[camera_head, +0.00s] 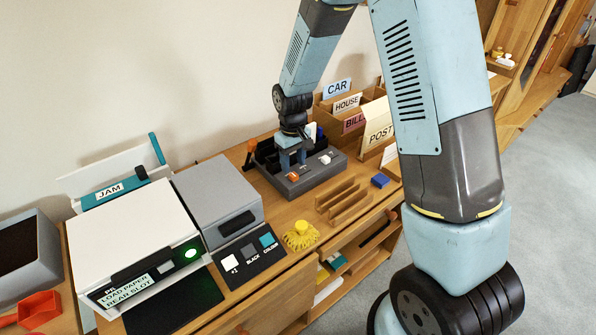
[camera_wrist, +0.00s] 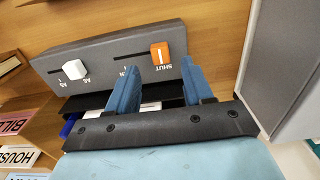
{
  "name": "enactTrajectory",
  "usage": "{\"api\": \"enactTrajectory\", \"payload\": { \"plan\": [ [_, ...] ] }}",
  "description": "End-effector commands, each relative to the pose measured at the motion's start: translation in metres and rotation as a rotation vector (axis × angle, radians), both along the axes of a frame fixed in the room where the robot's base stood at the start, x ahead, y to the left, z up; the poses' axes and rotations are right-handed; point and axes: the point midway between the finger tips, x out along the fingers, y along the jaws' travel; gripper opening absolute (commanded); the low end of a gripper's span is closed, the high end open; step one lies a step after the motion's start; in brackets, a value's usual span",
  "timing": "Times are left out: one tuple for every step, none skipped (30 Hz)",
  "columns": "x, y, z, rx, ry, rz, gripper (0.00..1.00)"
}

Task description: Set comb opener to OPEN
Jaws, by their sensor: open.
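The binding machine (camera_head: 308,180) is a dark grey box on the wooden bench. Its orange slider knob (camera_wrist: 156,50) sits beside the word SHUT, at one end of a black slot (camera_wrist: 130,57). A second label on that slot is mostly hidden by a finger. A white knob (camera_wrist: 75,69) with A4 and A5 marks sits on another slot. My gripper (camera_wrist: 161,85) is open, its two blue fingers apart and empty, over the machine just short of the orange knob. In the head view my gripper (camera_head: 292,158) is above the machine; the orange knob (camera_head: 293,176) shows just in front.
A lever with an orange end (camera_head: 251,147) stands at the machine's left. A grey box (camera_head: 215,195) and a printer (camera_head: 130,240) are further left. A card sorter (camera_head: 345,110) stands behind right. A wooden rack (camera_head: 343,200), blue block (camera_head: 380,181) and yellow object (camera_head: 300,236) lie in front.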

Motion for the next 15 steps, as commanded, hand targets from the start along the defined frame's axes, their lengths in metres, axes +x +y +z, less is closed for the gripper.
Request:
{"api": "enactTrajectory", "payload": {
  "plan": [
    [-0.001, 0.000, -0.009, -0.001, 0.003, 0.000, 0.51],
    [-0.001, 0.000, -0.013, -0.001, 0.003, 0.000, 0.51],
    [-0.001, 0.000, -0.019, -0.001, 0.002, 0.000, 0.51],
    [0.000, 0.000, -0.022, -0.001, 0.002, 0.000, 0.51],
    [0.000, 0.000, -0.026, -0.001, 0.002, -0.001, 0.51],
    [0.000, 0.000, -0.030, -0.001, 0.002, -0.001, 0.51],
    [0.000, 0.000, -0.033, -0.001, 0.001, -0.001, 0.51],
    [0.000, 0.000, -0.035, -0.001, 0.001, -0.001, 0.51],
    [0.000, -0.001, -0.037, -0.001, 0.001, -0.001, 0.51],
    [0.000, -0.001, -0.039, -0.001, 0.001, -0.001, 0.51],
    [0.000, -0.001, -0.040, -0.001, 0.001, -0.001, 0.51],
    [0.000, -0.001, -0.041, 0.000, 0.000, -0.001, 0.51],
    [0.000, -0.001, -0.042, 0.000, 0.000, -0.001, 0.51],
    [0.000, -0.001, -0.043, 0.000, 0.000, -0.001, 0.51],
    [0.000, -0.001, -0.043, 0.000, 0.000, -0.001, 0.51]
  ]
}}
